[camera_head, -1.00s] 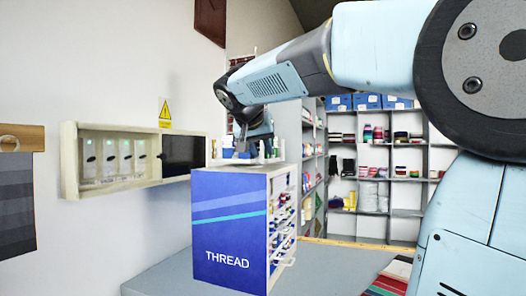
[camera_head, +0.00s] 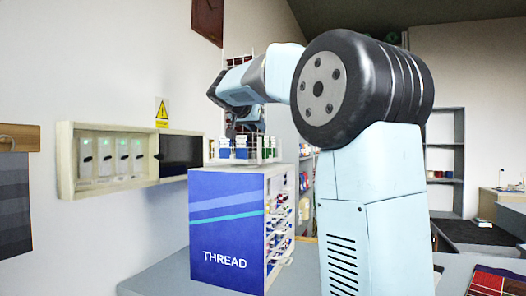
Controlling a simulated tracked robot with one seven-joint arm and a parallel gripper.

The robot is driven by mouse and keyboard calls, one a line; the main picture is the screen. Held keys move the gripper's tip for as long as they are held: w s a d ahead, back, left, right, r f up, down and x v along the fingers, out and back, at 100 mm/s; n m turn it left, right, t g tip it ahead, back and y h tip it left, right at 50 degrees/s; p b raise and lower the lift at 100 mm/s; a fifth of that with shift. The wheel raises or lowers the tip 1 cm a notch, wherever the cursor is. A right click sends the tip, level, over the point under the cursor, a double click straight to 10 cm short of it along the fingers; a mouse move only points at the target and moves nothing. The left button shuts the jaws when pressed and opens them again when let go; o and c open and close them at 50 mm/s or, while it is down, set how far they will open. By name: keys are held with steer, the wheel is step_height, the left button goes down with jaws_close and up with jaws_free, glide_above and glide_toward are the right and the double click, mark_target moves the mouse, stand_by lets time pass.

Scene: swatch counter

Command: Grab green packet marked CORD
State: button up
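I cannot make out a packet marked CORD; no such lettering is readable. A row of small packets stands on top of the blue thread cabinet (camera_head: 228,215). Some are white and blue (camera_head: 241,147), and a small one at the right looks greenish (camera_head: 265,147). My gripper (camera_head: 245,128) hangs pointing down just above and behind this row, at the end of my arm. Its fingers are small and dark, partly hidden by the packets, and I cannot see whether they are apart or hold anything.
A wall case (camera_head: 66,160) with several white holders hangs at left. Grey shelves (camera_head: 446,150) stand at the back right. The grey counter (camera_head: 160,278) is bare left of the cabinet.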

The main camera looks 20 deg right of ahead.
mark_target(265, 139)
steer(key=shift+x, duration=3.2)
steer(key=shift+a+f, duration=0.1)
steer(key=shift+f, duration=0.05)
jaws_close()
